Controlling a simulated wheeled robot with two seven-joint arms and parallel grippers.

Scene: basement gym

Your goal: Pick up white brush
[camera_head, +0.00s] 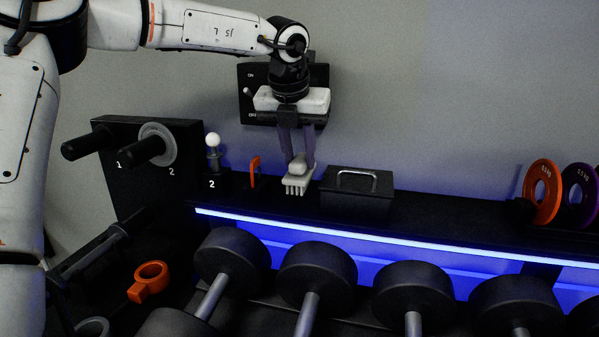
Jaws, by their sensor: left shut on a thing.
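The white brush (296,185) is on the black shelf top in the middle of the view, its bristles pointing down. My left gripper (298,161) comes down from above and is shut on the upper part of the brush. I cannot tell whether the bristles touch the shelf or hang just above it. The fingers hide part of the brush's top. My right gripper is not in the view.
A black box with a handle (357,205) stands close right of the brush. An orange ring-like item (255,171) and a white-knobbed post (213,160) stand to its left. A black wall box (254,118) is behind my gripper. Several dumbbells (318,268) lie in front, below the lit edge.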

